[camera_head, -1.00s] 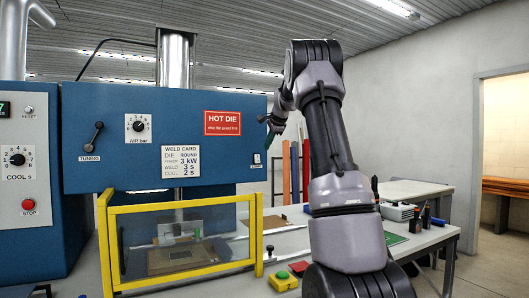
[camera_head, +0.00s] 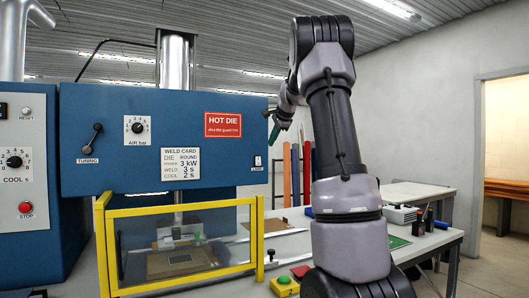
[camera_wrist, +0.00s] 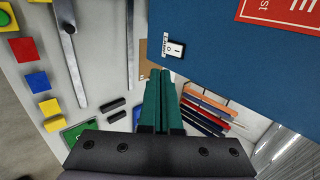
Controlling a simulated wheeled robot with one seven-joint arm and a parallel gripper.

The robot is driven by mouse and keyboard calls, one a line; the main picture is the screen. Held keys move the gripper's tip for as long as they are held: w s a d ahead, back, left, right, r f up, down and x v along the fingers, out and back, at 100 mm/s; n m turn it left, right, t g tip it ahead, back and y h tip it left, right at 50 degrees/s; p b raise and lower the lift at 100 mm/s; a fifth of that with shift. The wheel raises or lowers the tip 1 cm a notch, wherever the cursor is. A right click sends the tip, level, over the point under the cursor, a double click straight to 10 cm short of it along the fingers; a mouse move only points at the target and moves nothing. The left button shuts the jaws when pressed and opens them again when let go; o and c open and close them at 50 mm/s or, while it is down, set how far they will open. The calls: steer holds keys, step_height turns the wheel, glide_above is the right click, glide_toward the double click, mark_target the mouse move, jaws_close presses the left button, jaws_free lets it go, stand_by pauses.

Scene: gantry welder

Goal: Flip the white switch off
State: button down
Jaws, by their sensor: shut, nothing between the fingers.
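The small white switch (camera_head: 257,161) sits at the lower right corner of the blue machine front, above a label. In the wrist view the white switch (camera_wrist: 175,50) shows close by, up and right of the fingertips, with its label beside it. Its rocker position is hard to read. My gripper (camera_head: 273,133) is up and to the right of the switch, apart from it in the head view. In the wrist view the green fingers of my gripper (camera_wrist: 160,73) are together and empty, with a gap to the switch.
A red HOT DIE sign (camera_head: 223,124) and a weld card (camera_head: 180,163) are on the same panel. A yellow guard frame (camera_head: 259,235) stands below. Coloured rods (camera_head: 296,175) stand behind the gripper. A yellow button box (camera_head: 285,286) lies on the bench.

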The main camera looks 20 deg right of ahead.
steer(key=shift+s+f, duration=0.35)
steer(key=shift+f, duration=0.05)
glide_toward(258, 163)
step_height(258, 163, down, 5)
steer(key=w, duration=0.3)
steer(key=shift+w, duration=0.65)
steer(key=shift+w, duration=0.1)
steer(key=shift+r, duration=0.1)
